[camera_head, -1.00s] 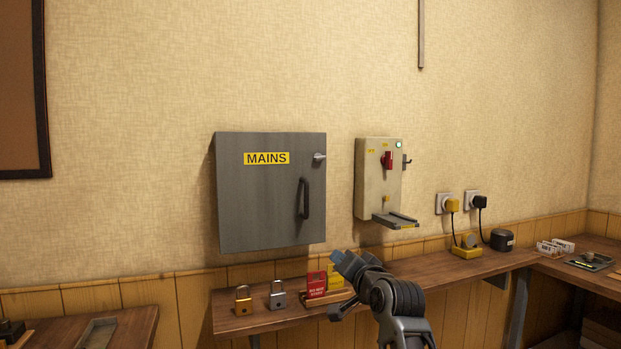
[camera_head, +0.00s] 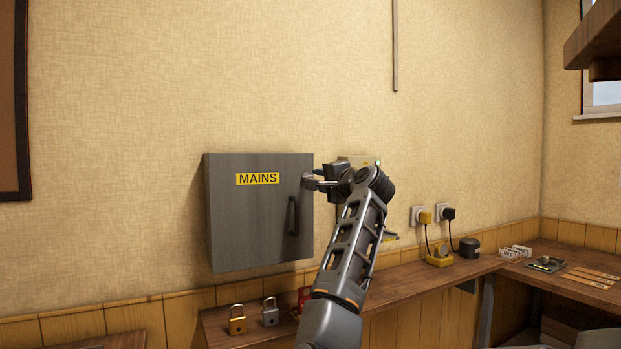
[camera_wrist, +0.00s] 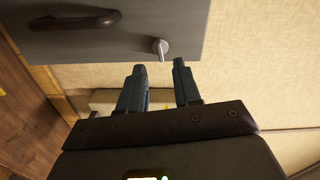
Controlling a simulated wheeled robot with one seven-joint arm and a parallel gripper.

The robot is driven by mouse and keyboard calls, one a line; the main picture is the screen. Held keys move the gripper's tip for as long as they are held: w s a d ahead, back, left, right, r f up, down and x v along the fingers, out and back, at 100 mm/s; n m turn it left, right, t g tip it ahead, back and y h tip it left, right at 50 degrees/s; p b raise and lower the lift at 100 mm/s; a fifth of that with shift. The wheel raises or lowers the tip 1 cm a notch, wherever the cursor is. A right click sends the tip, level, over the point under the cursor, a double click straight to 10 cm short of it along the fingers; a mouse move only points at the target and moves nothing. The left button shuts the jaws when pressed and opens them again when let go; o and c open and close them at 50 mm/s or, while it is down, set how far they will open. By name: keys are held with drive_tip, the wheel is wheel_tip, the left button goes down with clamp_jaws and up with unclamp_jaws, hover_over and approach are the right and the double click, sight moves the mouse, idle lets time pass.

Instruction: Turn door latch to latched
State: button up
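The grey mains cabinet (camera_head: 250,225) hangs on the wall with its door shut. Its small metal door latch (camera_head: 308,177) is at the upper right of the door, partly hidden by my gripper (camera_head: 318,182). In the wrist view the silver latch (camera_wrist: 161,48) points down in the picture, toward the gap between the fingers of my gripper (camera_wrist: 157,72). The two fingers are apart, with nothing between them but wall behind. The latch lies at or just beyond the fingertips; I cannot tell whether they touch it. The dark door handle (camera_head: 293,216) sits below the latch.
A switch box (camera_head: 357,160) on the wall is mostly hidden behind my arm. A brass padlock (camera_head: 237,320) and a grey padlock (camera_head: 270,312) stand on the wooden shelf (camera_head: 395,288) below. Plugs and sockets (camera_head: 418,215) are farther right.

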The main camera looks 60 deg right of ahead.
sight(308, 177)
drive_tip(key=p+x, duration=0.1)
drive_tip(key=x, duration=0.4)
drive_tip(key=shift+w+d, duration=0.2)
drive_tip(key=shift+w, duration=0.1)
clamp_jaws()
